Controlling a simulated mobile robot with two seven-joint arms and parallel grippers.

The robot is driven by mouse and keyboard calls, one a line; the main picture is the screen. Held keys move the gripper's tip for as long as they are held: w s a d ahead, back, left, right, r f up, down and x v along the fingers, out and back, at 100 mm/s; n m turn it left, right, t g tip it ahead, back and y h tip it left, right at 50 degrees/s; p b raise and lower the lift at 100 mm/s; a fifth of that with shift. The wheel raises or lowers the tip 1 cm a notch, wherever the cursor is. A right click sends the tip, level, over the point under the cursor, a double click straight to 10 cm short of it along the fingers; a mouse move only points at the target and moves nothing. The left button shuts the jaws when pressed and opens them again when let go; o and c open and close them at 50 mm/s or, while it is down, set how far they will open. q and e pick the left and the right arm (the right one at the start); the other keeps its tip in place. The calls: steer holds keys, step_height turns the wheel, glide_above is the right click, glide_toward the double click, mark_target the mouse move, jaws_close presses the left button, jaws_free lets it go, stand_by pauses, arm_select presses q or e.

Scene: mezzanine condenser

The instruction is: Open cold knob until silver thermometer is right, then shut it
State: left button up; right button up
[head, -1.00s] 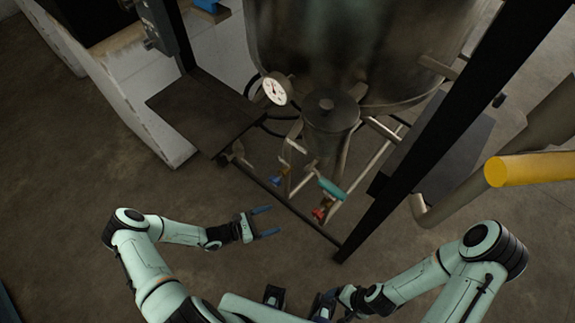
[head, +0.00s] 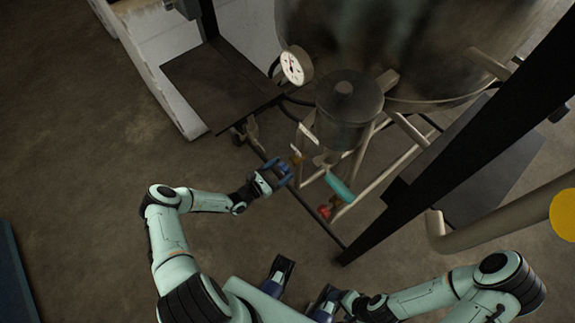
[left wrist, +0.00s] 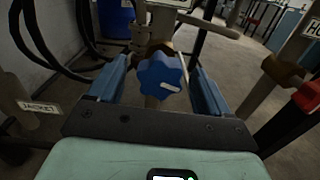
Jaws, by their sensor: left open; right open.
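The blue knob (left wrist: 160,75), which fits the cold knob, sits between the two blue fingers of my left gripper (left wrist: 164,88) in the left wrist view. Gaps show on both sides, so the fingers are open around it and not closed on it. In the head view my left gripper (head: 284,172) is at the lower pipework and mostly hides this knob. A round dial with white face and silvery rim (head: 296,66), apparently the silver thermometer, is above it; its reading is too small to tell. My right gripper (head: 325,302) is low at the bottom, away from the pipes.
A red knob (head: 325,211) and a teal handle (head: 340,187) are right of my left gripper. The red knob (left wrist: 307,97) also shows in the left wrist view. A black post (head: 440,150) stands at right. Open floor (head: 90,180) lies left.

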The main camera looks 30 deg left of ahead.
arm_select(q)
steer(key=x, duration=0.3)
steer(key=shift+w+d, duration=0.1)
steer(key=shift+w, duration=0.05)
steer(key=c, duration=1)
